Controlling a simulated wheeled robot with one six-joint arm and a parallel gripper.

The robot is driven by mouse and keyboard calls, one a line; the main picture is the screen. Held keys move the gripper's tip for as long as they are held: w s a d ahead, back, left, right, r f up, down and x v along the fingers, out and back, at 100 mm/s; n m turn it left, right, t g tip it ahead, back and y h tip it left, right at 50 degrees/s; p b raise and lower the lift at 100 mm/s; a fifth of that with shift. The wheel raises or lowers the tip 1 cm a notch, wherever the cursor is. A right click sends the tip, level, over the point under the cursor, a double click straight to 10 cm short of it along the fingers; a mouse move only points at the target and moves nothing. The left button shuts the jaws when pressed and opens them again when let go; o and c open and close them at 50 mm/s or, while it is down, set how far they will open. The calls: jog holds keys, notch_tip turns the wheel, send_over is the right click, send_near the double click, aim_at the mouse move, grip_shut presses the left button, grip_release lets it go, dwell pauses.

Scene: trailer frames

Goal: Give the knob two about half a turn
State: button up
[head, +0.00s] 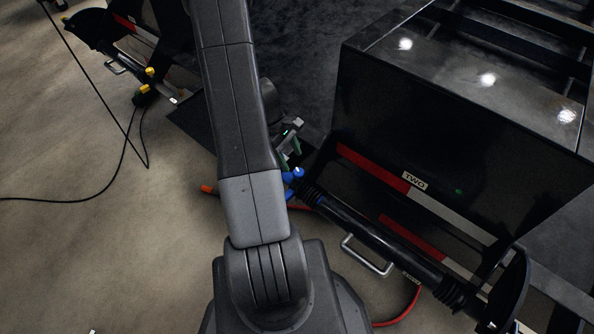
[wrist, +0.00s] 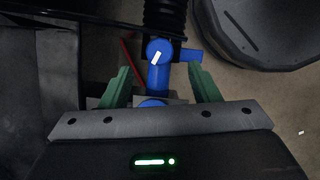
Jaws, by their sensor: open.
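The label reading TWO (head: 414,180) is on the red and white striped bar of the right-hand trailer frame. A blue knob (wrist: 158,52) with a white pointer mark shows in the wrist view, on a blue fitting below a black ribbed hose; the mark tilts up to the right. The blue fitting also shows in the head view (head: 293,175), partly hidden by my arm. My gripper (wrist: 160,78) has its green fingers apart, with the knob ahead of the gap between them and not gripped. In the head view my gripper (head: 291,148) is mostly behind my arm.
A silver handle (head: 366,256) sticks out beside the black ribbed tube (head: 375,238). A red hose (head: 408,308) curves on the floor. Another trailer frame with yellow fittings (head: 146,90) stands at upper left, with a black cable (head: 125,165) trailing over open floor.

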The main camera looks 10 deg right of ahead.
aim_at(298, 170)
jog(key=b+x, duration=0.1)
jog(key=x, duration=0.4)
jog(key=shift+s+d+f, duration=0.1)
jog(key=shift+f, duration=0.25)
jog(key=c, duration=1)
jog(key=shift+d+r+m+g+p, duration=0.15)
jog(key=shift+m+g+p, duration=0.2)
jog(key=shift+m, duration=0.55)
jog(key=shift+m+g+y, duration=0.25)
jog(key=shift+m+y, duration=0.35)
jog(key=shift+m, duration=0.8)
jog(key=o, duration=1)
